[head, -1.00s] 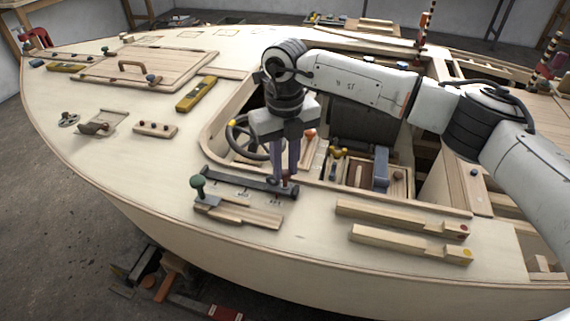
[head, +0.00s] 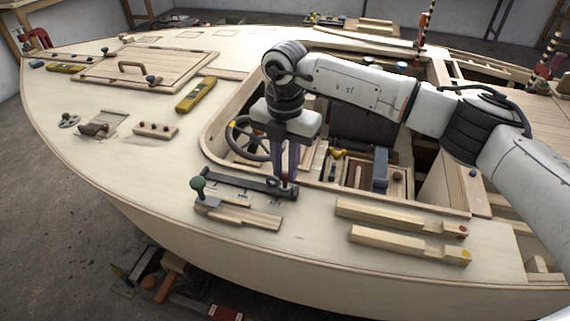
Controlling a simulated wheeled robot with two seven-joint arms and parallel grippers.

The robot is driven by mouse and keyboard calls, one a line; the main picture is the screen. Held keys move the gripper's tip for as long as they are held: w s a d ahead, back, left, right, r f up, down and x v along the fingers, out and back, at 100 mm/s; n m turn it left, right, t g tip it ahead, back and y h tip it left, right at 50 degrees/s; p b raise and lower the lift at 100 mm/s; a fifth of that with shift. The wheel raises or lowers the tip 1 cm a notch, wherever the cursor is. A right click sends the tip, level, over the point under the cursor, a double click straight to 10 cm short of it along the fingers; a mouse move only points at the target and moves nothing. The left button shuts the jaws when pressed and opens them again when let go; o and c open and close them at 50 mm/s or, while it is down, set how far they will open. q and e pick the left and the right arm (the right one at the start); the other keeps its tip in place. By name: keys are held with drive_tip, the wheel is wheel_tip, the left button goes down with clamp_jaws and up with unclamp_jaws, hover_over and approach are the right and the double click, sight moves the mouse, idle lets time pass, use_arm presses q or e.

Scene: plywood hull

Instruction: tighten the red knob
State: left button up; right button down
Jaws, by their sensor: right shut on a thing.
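The red knob (head: 285,184) is at the right end of a dark grey bar (head: 238,183) on the pale deck, at the near edge of the cockpit opening. Only a little red shows between and below my fingers. My right gripper (head: 284,178) points straight down with its fingers shut on the red knob. My left gripper is not in view.
Two wooden battens (head: 400,218) lie to the right on the deck. A steering wheel (head: 240,138) and a wooden tray of tools stand in the cockpit behind my gripper. A yellow level (head: 196,94) and a small peg board (head: 155,130) lie to the left.

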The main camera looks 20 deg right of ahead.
sight(285, 173)
drive_tip(key=m, duration=0.5)
drive_tip(key=shift+w+r+p, duration=0.1)
drive_tip(key=shift+r+p, duration=0.15)
drive_tip(key=shift+p, duration=0.15)
drive_tip(key=shift+m, duration=0.4)
drive_tip(key=c, duration=1.6)
unclamp_jaws()
drive_tip(key=shift+o, duration=0.2)
drive_tip(key=shift+f, duration=0.1)
wheel_tip(285, 173, up, 10)
drive_tip(key=b, duration=0.1)
drive_tip(key=shift+r, duration=0.2)
